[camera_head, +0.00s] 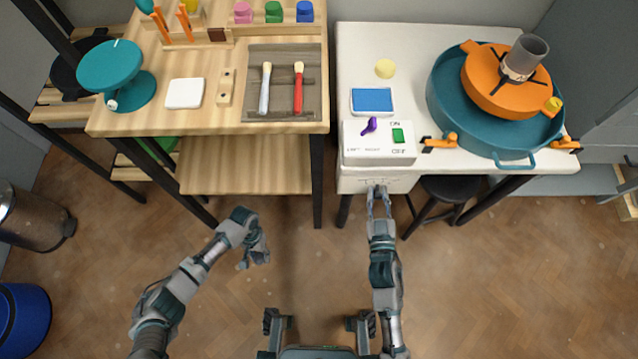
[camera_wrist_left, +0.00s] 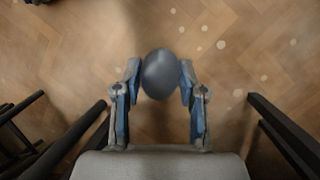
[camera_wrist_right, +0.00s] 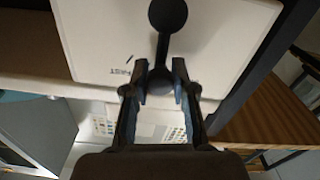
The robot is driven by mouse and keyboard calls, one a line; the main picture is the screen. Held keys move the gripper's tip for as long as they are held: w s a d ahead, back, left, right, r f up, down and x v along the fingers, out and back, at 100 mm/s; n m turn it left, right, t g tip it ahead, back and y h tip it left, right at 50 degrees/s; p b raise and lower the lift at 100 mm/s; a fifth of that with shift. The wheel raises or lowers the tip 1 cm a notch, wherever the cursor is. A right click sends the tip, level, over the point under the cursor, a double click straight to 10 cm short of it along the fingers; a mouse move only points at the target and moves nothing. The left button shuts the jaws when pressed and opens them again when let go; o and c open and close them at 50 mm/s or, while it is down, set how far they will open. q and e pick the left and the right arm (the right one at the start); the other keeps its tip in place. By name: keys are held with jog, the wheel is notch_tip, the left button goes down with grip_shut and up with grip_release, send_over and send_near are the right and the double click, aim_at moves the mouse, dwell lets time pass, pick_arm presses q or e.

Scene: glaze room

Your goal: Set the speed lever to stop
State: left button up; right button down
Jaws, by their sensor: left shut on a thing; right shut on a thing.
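The black speed lever (camera_wrist_right: 163,48) is on a white panel (camera_wrist_right: 100,35) in the right wrist view. Its round hub is at the top of the picture and its knob is lower down. Lettering that seems to read FAST is on the panel, left of the knob. My right gripper (camera_wrist_right: 161,88) is shut on the knob. In the head view the right gripper (camera_head: 378,190) is at the front face of the white table, where the lever is too small to make out. My left gripper (camera_wrist_left: 160,80) is shut on a smooth grey rounded object (camera_wrist_left: 160,70), above the floor.
A teal basin (camera_head: 445,125) with an orange wheel stands at right. A wooden table (camera_head: 215,60) with tools is at left. Floor between is open.

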pick_arm(q)
jog(key=shift+p+v, duration=0.4)
jog(key=shift+v, duration=0.8)
pick_arm(e)
jog(key=shift+a+n, duration=0.65)
jog(key=shift+n, duration=0.55)
pick_arm(q)
jog(key=shift+w+d+r, duration=0.1)
jog(key=shift+w+r, duration=0.1)
jog(key=shift+r, duration=0.1)
pick_arm(e)
jog(key=shift+s+a+f+n, duration=0.1)
jog(key=shift+a+f+n, duration=0.2)
jog(key=shift+n, duration=0.5)
jog(key=shift+a+f+n, duration=0.1)
jog(key=shift+a+n, duration=0.3)
jog(key=shift+n, duration=0.4)
jog(key=c, duration=1)
grip_release()
jog(key=shift+o, duration=0.2)
jog(key=shift+a, duration=0.1)
jog(key=shift+s, duration=0.1)
send_near(366, 185)
jog(key=s, duration=0.5)
jog(key=shift+s+r, duration=0.1)
jog(key=shift+s, duration=0.3)
